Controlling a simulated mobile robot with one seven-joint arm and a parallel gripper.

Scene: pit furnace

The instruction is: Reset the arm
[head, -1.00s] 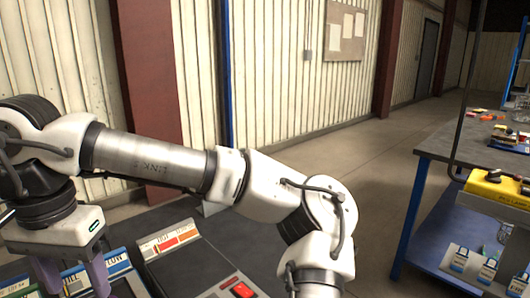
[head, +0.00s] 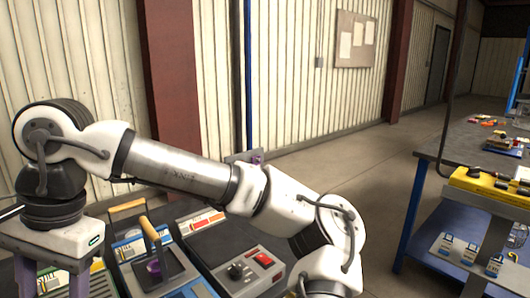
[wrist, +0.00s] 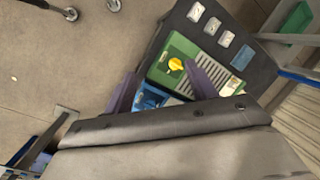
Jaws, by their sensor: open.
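My arm stretches across the head view from lower right to left. My gripper (head: 52,283) hangs at the lower left, pointing down, with two purple fingers set apart. In the wrist view the fingers (wrist: 160,88) are also apart, with nothing held between them. Below and beyond them lies a green panel (wrist: 182,48) with a yellow knob and a row of slots. Whether the fingertips touch anything cannot be told.
Beside my gripper are a lever with a wooden handle (head: 150,229) and a control box with a red button (head: 263,259). Open floor lies between bench and wall.

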